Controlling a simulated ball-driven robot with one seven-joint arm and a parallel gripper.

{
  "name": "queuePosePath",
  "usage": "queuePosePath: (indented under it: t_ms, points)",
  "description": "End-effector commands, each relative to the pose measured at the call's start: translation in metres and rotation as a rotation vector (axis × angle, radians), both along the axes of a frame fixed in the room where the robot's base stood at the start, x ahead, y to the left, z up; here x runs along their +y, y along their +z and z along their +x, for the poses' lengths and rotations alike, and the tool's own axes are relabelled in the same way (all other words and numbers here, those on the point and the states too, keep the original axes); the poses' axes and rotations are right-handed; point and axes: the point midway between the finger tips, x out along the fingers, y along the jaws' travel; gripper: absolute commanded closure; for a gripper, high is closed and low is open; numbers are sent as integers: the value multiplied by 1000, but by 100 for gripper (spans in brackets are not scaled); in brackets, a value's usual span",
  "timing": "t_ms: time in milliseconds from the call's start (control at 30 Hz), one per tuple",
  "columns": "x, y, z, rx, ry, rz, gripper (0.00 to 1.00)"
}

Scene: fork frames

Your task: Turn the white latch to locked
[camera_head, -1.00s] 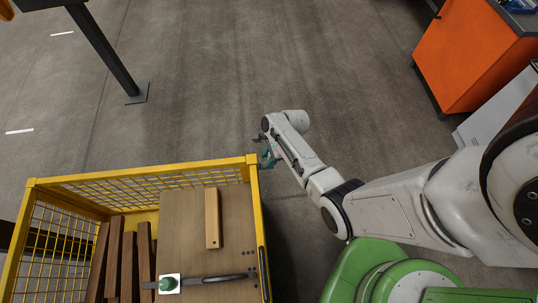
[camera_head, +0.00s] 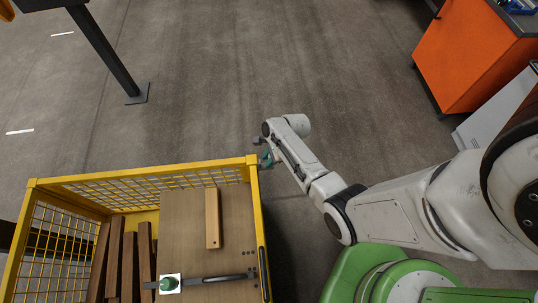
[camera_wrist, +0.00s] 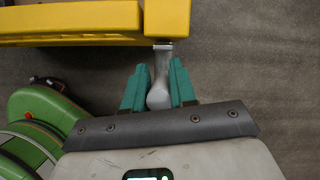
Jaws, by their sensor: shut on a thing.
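The white latch (camera_wrist: 159,92) looks light grey in the wrist view. It is a short bar with a rounded end, sticking out from the side of the yellow mesh crate (camera_head: 120,173). My gripper (camera_wrist: 159,72) has its teal fingers on either side of the latch and is shut on it. In the head view my gripper (camera_head: 266,158) is at the crate's upper right corner, and the latch cannot be made out there. The crate's yellow frame (camera_wrist: 75,25) spans the top left of the wrist view.
A wooden board (camera_head: 180,225) in the crate carries a wooden block (camera_head: 212,217) and a dark bar with a green knob (camera_head: 168,284). Dark planks (camera_head: 113,262) lie to its left. An orange cabinet (camera_head: 462,60) stands at upper right.

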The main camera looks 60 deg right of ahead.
Motion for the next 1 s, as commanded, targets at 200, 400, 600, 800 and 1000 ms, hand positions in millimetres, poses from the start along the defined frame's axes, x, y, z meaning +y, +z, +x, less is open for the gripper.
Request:
queuePosePath:
  t_ms: [200,400,600,800,1000]
  points:
    - [9,1,-9,-77,3,-102,100]
    - [20,-5,-17,-186,6,-242,100]
    - [27,-16,-23,-301,3,-387,100]
    - [30,-25,-25,-392,-1,-502,100]
    - [32,-32,-26,-466,-6,-596,100]
